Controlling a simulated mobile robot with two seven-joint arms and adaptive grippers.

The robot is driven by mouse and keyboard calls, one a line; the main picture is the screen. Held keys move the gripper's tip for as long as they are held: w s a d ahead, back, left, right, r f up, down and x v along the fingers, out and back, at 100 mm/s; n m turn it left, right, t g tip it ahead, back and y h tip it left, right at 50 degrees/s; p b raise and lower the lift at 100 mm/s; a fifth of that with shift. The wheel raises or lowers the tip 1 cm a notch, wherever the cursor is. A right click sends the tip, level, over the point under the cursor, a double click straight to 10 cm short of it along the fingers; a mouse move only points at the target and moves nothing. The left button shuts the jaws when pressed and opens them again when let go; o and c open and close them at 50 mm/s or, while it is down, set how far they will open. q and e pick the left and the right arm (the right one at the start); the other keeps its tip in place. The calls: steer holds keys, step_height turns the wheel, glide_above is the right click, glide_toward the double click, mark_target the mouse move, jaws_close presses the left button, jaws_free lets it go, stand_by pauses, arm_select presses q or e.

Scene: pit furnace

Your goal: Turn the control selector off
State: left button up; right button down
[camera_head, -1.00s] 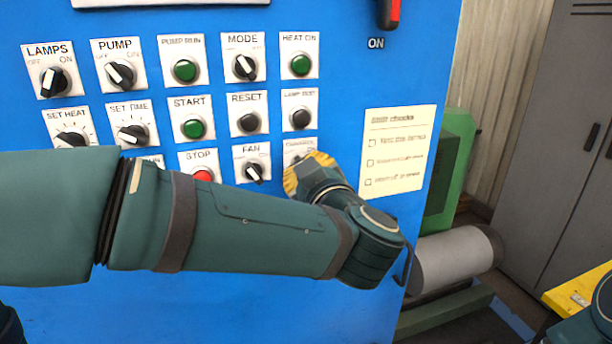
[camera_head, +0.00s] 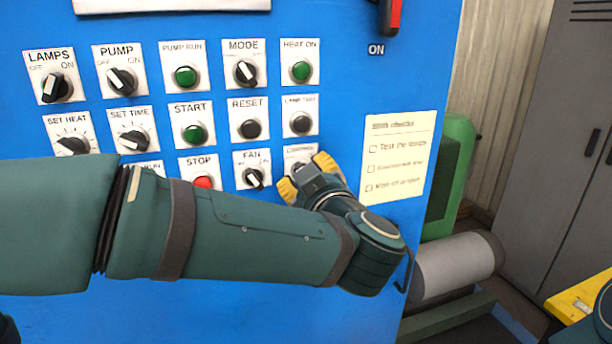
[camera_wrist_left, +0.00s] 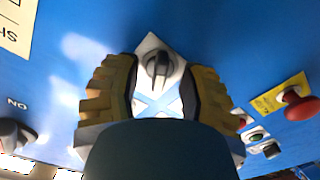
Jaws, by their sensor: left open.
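The control selector is a white plate (camera_head: 300,151) at the lower right of the button grid on the blue panel, its small label too blurred to read fully. My left gripper (camera_head: 305,174) covers its lower part in the head view. In the left wrist view its dark knob (camera_wrist_left: 159,65) stands on the tilted white plate, between the two yellow-padded fingers of my left gripper (camera_wrist_left: 163,75). The fingers are apart, with a gap on each side of the knob. How deep the knob sits between them is unclear. My right gripper is out of view.
The fan selector (camera_head: 254,178) is close on the left, and the lamp test button (camera_head: 300,121) is just above. A paper checklist (camera_head: 397,158) is on the right. A red-handled switch (camera_head: 391,15) is above. My left forearm covers the panel's lower left.

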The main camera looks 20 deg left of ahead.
arm_select(q)
steer(key=v, duration=1.2)
